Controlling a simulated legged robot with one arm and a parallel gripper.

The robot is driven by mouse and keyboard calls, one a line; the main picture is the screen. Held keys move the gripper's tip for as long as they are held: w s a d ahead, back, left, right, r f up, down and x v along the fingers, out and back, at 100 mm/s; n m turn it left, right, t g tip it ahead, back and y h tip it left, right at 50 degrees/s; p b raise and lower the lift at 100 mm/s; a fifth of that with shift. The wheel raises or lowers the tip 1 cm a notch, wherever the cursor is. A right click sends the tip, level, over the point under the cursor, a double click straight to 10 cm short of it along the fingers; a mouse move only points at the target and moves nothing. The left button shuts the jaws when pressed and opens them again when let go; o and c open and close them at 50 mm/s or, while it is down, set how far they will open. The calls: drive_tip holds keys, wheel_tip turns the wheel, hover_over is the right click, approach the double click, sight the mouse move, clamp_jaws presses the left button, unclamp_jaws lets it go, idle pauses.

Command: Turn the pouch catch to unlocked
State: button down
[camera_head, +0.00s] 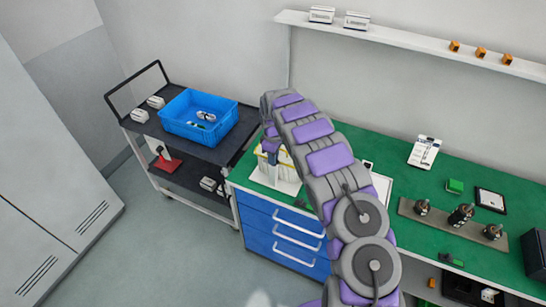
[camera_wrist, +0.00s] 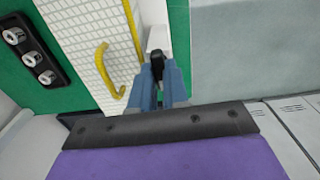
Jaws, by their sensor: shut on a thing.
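A white pouch-like body with a fine grid and yellow trim (camera_wrist: 82,36) stands on the green bench; its yellow curved handle (camera_wrist: 101,70) shows in the wrist view. In the head view the white and yellow piece (camera_head: 287,178) is partly hidden by my arm. My gripper (camera_wrist: 158,80) has its blue-grey fingers shut on a small black piece (camera_wrist: 157,61), apparently the catch, beside a white block (camera_wrist: 158,38). The fingers cover much of the catch, so I cannot tell its turned position. My gripper (camera_head: 270,152) is small and partly hidden in the head view.
A black strip with several round pale fittings (camera_wrist: 32,55) lies left of the pouch. Blue drawers (camera_head: 280,236) are under the bench. A cart with a blue bin (camera_head: 174,127) stands to the left. A plate with dark fittings (camera_head: 432,222) lies on the right.

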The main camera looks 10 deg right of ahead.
drive_tip(key=c, duration=1.1)
unclamp_jaws()
wheel_tip(320, 180, up, 17)
drive_tip(key=shift+w+r, duration=0.1)
